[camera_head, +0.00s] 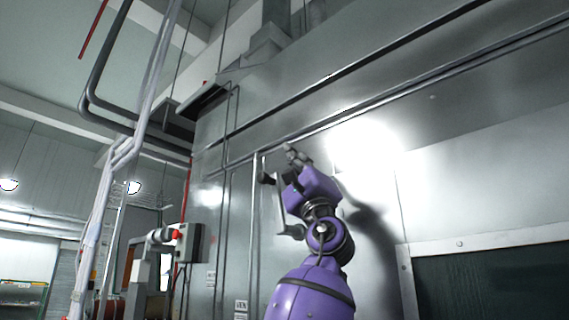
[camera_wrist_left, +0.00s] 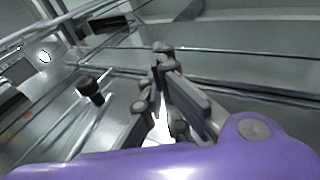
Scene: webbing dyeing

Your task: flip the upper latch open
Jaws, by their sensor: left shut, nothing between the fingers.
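The upper latch, a dark knob with a short metal lever (camera_head: 267,178), sits on the tall steel door panel beside a vertical seam. It shows in the left wrist view as a black cylinder (camera_wrist_left: 91,92), left of my fingers. My left gripper (camera_head: 293,152) is raised against the steel wall, just right of and slightly above the latch in the head view. Its fingers (camera_wrist_left: 161,50) are closed together with nothing between them. A gap shows between the fingers and the latch in the left wrist view. My right gripper is not in view.
A long horizontal rail (camera_head: 350,115) runs along the steel wall above the latch. A framed dark window (camera_head: 490,280) is at the lower right. A grey control box with a red knob (camera_head: 190,243) and pipes stand at the left.

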